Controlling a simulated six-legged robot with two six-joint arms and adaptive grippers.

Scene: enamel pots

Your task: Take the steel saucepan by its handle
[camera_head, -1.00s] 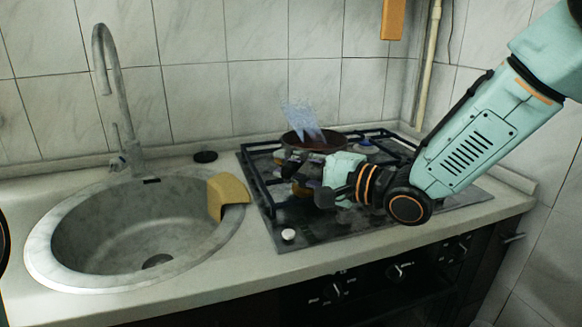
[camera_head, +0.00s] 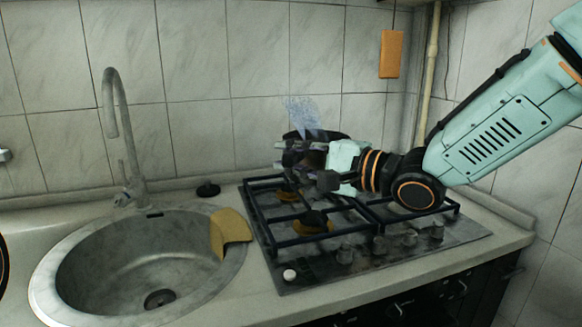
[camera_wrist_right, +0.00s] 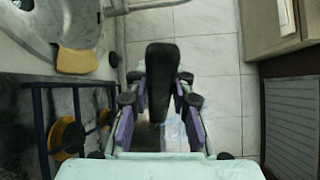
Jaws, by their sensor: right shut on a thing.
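The saucepan (camera_head: 335,136) shows in the head view as a dark rim above the cooktop, mostly hidden behind my right gripper. My right gripper (camera_head: 290,158) comes in from the right and is shut on the pan's handle, above the burners. In the right wrist view, the black handle (camera_wrist_right: 160,65) runs between the two purple-padded fingers (camera_wrist_right: 158,98). The pan's body is hard to make out there. My left gripper is in neither view.
The gas cooktop (camera_head: 305,275) has black grates and yellowish burners. A round sink (camera_head: 120,265) with a tall tap (camera_head: 120,140) and a yellow cloth (camera_head: 232,228) lies to the left. A pale blue see-through shape (camera_head: 303,112) rises above the pan. Tiled walls close the back.

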